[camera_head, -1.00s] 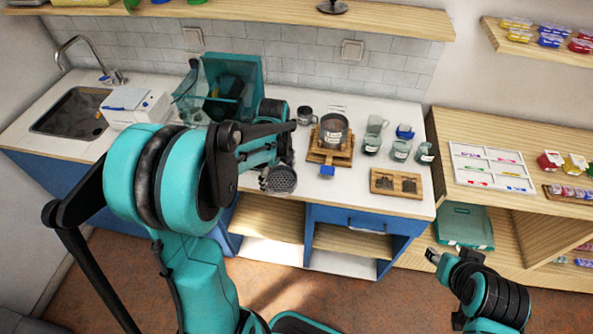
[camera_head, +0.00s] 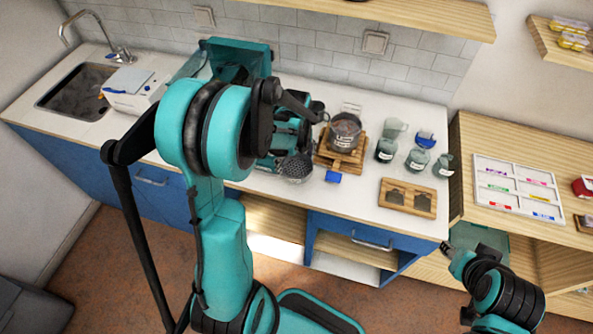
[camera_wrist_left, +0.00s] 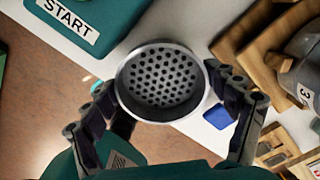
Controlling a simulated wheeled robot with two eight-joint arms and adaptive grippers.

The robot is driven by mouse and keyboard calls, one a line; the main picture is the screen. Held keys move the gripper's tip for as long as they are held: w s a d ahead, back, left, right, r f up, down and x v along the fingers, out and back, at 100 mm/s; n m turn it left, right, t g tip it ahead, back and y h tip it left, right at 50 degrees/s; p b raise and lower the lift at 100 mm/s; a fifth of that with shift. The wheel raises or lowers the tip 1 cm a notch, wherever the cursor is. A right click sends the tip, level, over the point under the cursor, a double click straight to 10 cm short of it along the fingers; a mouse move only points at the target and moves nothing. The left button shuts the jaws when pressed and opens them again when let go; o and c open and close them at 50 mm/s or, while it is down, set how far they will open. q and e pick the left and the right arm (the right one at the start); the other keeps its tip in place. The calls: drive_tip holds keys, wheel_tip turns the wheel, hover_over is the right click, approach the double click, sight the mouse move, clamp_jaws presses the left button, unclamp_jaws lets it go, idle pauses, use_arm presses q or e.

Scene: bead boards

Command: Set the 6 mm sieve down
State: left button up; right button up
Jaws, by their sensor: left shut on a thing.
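The sieve (camera_head: 296,168) is a round grey metal cup with a base full of large holes. In the left wrist view the sieve (camera_wrist_left: 160,80) lies between the two dark fingers. My left gripper (camera_wrist_left: 166,98) is shut on it. In the head view the sieve shows near the counter's front edge, left of a blue block; I cannot tell whether it touches the counter. My left arm hides part of the counter behind it. My right gripper (camera_head: 455,252) is at lower right, away from the counter objects; its finger opening is unclear.
A wooden stand (camera_head: 326,156) carries a grey pot (camera_head: 345,132), right of the sieve. The blue block (camera_head: 333,177) sits before it. Jars (camera_head: 417,160) and a two-hollow wooden board (camera_head: 408,198) stand further right. A START label (camera_wrist_left: 68,18) shows left in the wrist view.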

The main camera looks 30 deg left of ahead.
sight(296, 168)
use_arm(q)
drive_tip(key=shift+f+b, duration=0.45)
drive_tip(key=shift+f, duration=1.35)
drive_tip(key=shift+f, duration=0.1)
drive_tip(key=o, duration=1)
